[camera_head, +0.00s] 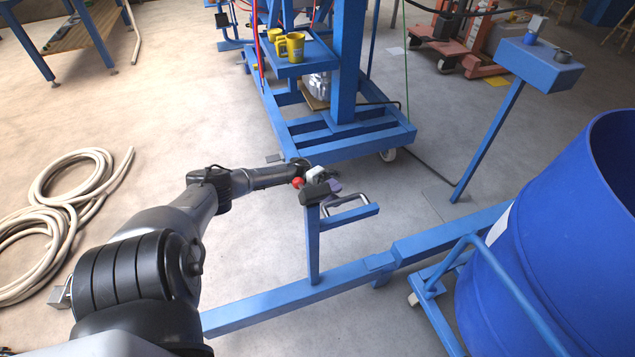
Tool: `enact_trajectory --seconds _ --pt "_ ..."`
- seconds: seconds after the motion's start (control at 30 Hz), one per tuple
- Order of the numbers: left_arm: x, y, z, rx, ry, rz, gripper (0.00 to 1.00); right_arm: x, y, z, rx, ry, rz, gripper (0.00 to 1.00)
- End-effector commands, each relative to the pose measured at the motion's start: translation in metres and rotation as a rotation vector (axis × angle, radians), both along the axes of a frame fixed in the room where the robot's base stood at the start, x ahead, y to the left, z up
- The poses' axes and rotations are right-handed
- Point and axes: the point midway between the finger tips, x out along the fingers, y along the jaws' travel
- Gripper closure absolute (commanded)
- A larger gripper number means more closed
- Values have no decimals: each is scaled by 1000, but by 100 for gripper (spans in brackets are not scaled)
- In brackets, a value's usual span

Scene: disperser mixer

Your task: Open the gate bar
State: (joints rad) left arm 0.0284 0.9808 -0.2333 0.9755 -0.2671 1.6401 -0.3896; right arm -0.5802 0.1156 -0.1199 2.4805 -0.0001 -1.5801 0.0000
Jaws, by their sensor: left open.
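The gate bar (290,300) is a long blue beam running from the lower left to the middle right, low over the floor. A blue upright post (313,245) stands on it, with a dark block on top. A short blue arm (350,217) and a curved metal handle (352,200) show to the right of the post. My left gripper (328,182) is open just behind the post top; its fingers are partly hidden by the block. I cannot tell whether it touches the handle. A red ball (297,183) shows beside the gripper. My right gripper is out of view.
A large blue drum (570,240) on a wheeled blue cart fills the right side. A blue machine frame (340,145) with yellow mugs on its shelf (302,66) stands behind. A button pedestal (538,66) stands at the right. A coiled hose (55,215) lies at the left.

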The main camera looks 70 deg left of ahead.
Motion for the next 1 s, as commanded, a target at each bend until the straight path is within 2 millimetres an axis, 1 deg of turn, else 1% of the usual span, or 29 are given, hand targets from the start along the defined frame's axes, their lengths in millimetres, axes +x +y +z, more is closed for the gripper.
enact_trajectory --seconds 0.03,0.2,0.3,0.5,0.7,1.0 --pt "-3 10 -2 1 0 5 56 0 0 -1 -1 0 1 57" --pt "-16 38 -9 0 0 3 56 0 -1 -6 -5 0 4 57" --pt "-22 52 -12 0 -3 3 56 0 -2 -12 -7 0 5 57" --pt "-32 74 -17 1 -3 1 56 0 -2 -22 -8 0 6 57" --pt "-38 86 -17 0 -2 0 56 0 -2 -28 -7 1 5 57" --pt "-40 89 -17 -1 -1 -1 56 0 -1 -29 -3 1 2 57"
